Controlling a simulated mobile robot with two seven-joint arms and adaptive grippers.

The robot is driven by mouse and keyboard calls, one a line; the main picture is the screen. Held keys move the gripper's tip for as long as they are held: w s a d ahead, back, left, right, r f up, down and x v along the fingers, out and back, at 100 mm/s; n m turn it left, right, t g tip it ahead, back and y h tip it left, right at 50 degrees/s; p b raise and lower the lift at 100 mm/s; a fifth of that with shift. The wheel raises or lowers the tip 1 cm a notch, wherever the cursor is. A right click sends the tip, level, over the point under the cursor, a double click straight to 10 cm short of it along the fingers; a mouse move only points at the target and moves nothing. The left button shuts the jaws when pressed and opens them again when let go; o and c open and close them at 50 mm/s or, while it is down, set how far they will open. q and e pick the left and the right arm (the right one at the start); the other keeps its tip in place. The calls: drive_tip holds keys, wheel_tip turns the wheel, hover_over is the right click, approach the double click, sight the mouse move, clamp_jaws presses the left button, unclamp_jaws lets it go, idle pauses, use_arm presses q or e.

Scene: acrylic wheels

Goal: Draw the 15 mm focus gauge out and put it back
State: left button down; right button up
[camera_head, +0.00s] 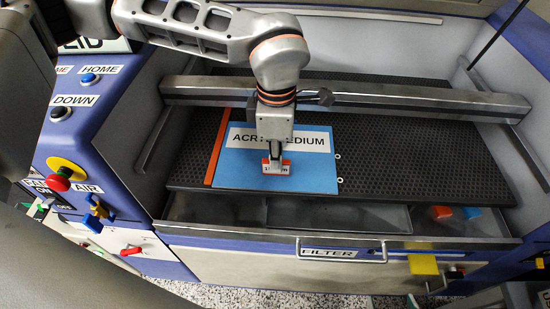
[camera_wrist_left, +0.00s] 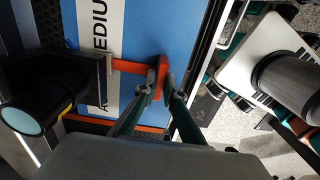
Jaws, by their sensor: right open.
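The orange focus gauge (camera_head: 277,170), with a white label that is only partly readable, is at the blue acrylic sheet marked as medium (camera_head: 315,172). My left gripper (camera_head: 275,156) points down over the sheet. In the left wrist view, the fingers of this gripper (camera_wrist_left: 159,96) are closed on the upright tab of the gauge (camera_wrist_left: 163,72). The bar of the gauge reaches left towards a black block (camera_wrist_left: 80,75), which hides its far end. Whether the gauge touches the sheet cannot be told.
The sheet lies on a black honeycomb bed (camera_head: 430,150), beside an orange strip (camera_head: 216,148). A metal gantry beam (camera_head: 410,98) crosses behind my left gripper. An orange block (camera_head: 440,212) and a blue block lie in the front tray. The bed's right part is clear.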

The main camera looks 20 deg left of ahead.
use_arm(q)
drive_tip(key=shift+s+d+p, duration=0.25)
drive_tip(key=shift+s+p, duration=0.1)
drive_tip(key=shift+s, duration=0.45)
drive_tip(key=shift+s+d+p, duration=0.2)
drive_tip(key=shift+s+p, duration=0.15)
drive_tip(key=shift+s, duration=0.4)
use_arm(e)
drive_tip(key=r, duration=0.1)
drive_tip(key=w+r, duration=0.1)
drive_tip(key=shift+w+r, duration=0.1)
drive_tip(key=shift+r, duration=0.2)
use_arm(q)
drive_tip(key=shift+s, duration=0.1)
drive_tip(key=shift+s+d+p, duration=0.25)
drive_tip(key=shift+s+p, duration=0.05)
drive_tip(key=shift+s, duration=0.45)
drive_tip(key=shift+s+d+p, duration=0.2)
drive_tip(key=shift+s+p, duration=0.05)
drive_tip(key=shift+s, duration=0.5)
use_arm(e)
drive_tip(key=shift+w+r+t, duration=0.3)
drive_tip(key=shift+w+r, duration=0.05)
drive_tip(key=shift+r, duration=0.45)
drive_tip(key=shift+w+a+r, duration=0.1)
